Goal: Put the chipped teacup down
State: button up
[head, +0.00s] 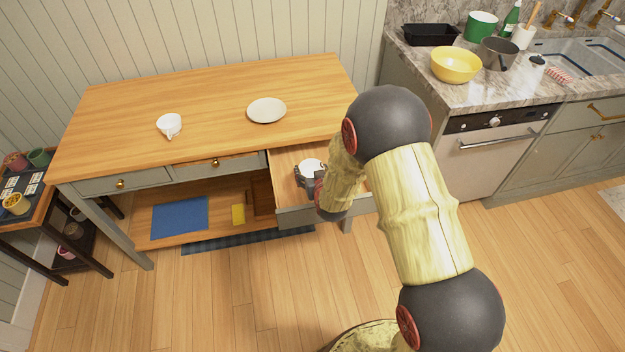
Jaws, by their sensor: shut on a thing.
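My gripper (306,178) is over the open right drawer (292,216) of the wooden table. It is shut on a white teacup (313,165), of which mainly the pale round top shows. My arm and the gripper hide part of the cup and the drawer. I cannot see a chip on it, nor tell whether it touches the drawer bottom. Another white cup (169,125) sits on the left part of the tabletop.
A white plate (267,110) lies on the wooden table (215,95), with clear tabletop around it. A marble counter (470,90) at the right bears a yellow bowl (456,65) and pots. A small dark cart (50,222) stands at the left.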

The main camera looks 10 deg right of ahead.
aim_at(311, 175)
jog(key=shift+w+f, duration=0.35)
jog(key=shift+w+d+f+b, duration=0.1)
jog(key=shift+f+b, duration=0.75)
jog(key=shift+f, duration=0.8)
jog(key=shift+f, duration=0.1)
jog(key=shift+f, duration=0.1)
jog(key=o, duration=1.2)
